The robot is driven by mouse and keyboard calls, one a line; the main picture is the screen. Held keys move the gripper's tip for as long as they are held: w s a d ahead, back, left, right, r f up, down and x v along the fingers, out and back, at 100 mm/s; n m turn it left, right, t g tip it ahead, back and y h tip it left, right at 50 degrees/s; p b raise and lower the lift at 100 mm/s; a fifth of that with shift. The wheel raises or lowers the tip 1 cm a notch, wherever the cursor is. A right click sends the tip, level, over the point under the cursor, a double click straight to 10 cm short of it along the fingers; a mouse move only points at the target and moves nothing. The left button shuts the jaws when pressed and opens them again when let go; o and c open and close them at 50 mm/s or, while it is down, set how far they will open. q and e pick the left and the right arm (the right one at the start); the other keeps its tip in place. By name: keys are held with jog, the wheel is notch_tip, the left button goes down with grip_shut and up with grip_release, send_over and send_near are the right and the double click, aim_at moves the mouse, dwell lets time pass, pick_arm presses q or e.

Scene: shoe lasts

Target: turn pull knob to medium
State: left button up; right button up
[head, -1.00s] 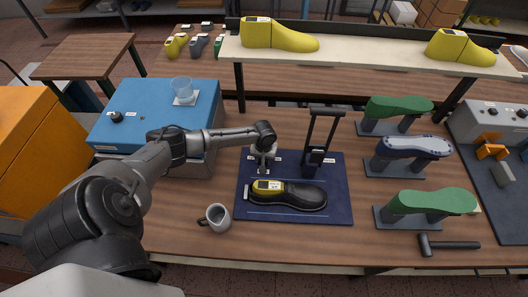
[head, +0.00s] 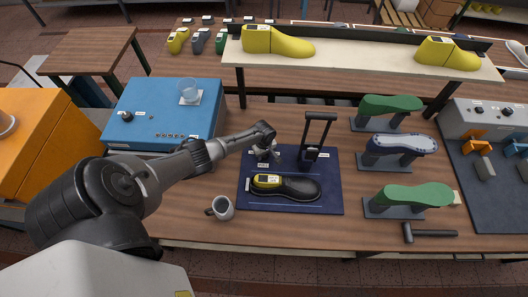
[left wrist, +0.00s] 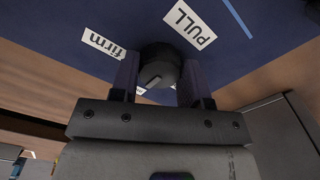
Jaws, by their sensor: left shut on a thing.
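The pull knob (left wrist: 159,66) is a dark round knob with a ridge across its face, on the blue mat (head: 330,200). In the left wrist view it sits between the fingers of my left gripper (left wrist: 158,82), which is shut on it. A "PULL" label (left wrist: 190,24) lies beside the knob, and a "firm" label (left wrist: 103,46) lies to its left. Another label by the fingers is mostly hidden. In the head view my left gripper (head: 265,154) is at the mat's back left and mostly covers the knob. My right gripper is not in view.
A black shoe with a yellow last (head: 284,187) lies on the mat just in front. A black lever frame (head: 315,140) stands right of my gripper. A grey mug (head: 222,208) is left of the mat. Green lasts on stands (head: 410,197) are at the right.

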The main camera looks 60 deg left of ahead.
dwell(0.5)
pick_arm(q)
jog(key=o, duration=0.9)
jog(key=shift+r+p, duration=1.3)
jog(key=shift+r, duration=5.6)
